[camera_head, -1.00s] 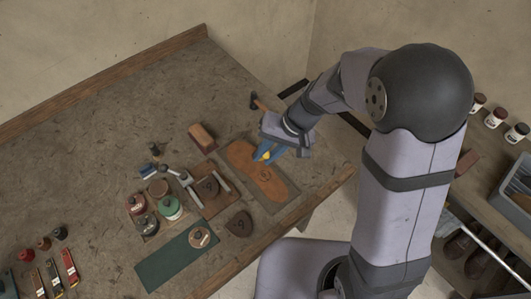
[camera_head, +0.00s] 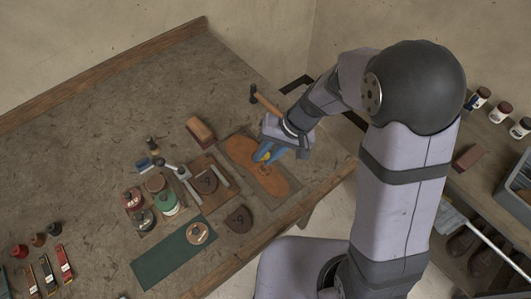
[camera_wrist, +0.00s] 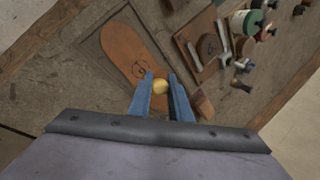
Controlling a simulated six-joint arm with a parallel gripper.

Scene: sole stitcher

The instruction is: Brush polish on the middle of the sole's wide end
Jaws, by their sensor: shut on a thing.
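The orange-brown sole (camera_head: 274,186) lies flat on a grey mat on the bench. It also shows in the wrist view (camera_wrist: 120,45), with a dark round mark near its lower part. My gripper (camera_head: 264,158) is over the sole, its blue fingers pointing down. In the wrist view my gripper (camera_wrist: 160,95) is shut on a yellow, round-topped thing (camera_wrist: 160,86). The fingers hide the lower part of this thing, so I cannot tell whether it touches the sole. Part of the sole is hidden behind the fingers.
A hammer (camera_head: 264,103) lies behind my gripper. A wooden block brush (camera_head: 200,131) is left of the sole. A board with tools (camera_head: 208,186), a dark heel piece (camera_head: 239,220) and a green jar (camera_head: 168,203) stand nearby. A green mat (camera_head: 160,262) lies in front.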

